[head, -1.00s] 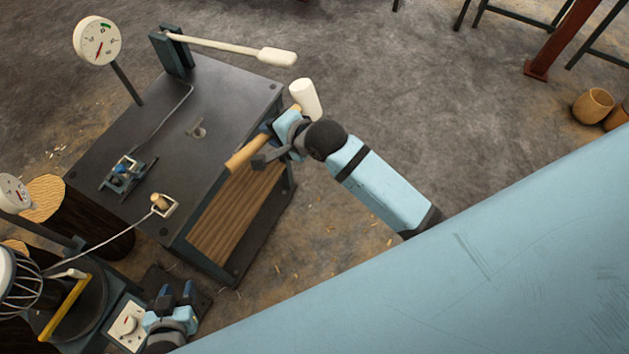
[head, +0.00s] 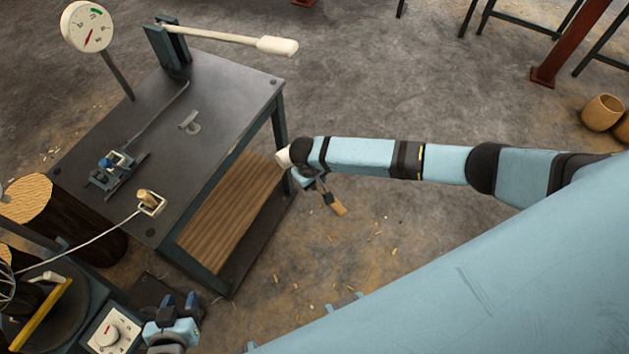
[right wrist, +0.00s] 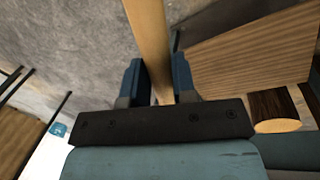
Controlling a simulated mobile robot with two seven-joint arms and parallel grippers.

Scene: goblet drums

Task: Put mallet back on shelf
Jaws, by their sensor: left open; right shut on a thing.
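The mallet has a white head (head: 283,158) and a wooden handle (head: 338,206). In the right wrist view the handle (right wrist: 149,40) runs up between the two blue fingers; the head is out of sight there. The wooden shelf (head: 225,215) lies below the bench top, and its bare boards also show in the right wrist view (right wrist: 250,58). The mallet head appears close to the shelf's right end; contact cannot be told. My left gripper (head: 178,300) is open and empty at the bottom left.
The bench top (head: 215,95) carries a long white-handled lever (head: 230,44), a blue clamp-like device (head: 115,165) and a corded switch (head: 150,201). A bench leg (head: 279,125) stands near the right gripper. Open floor lies to the right, with wood chips.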

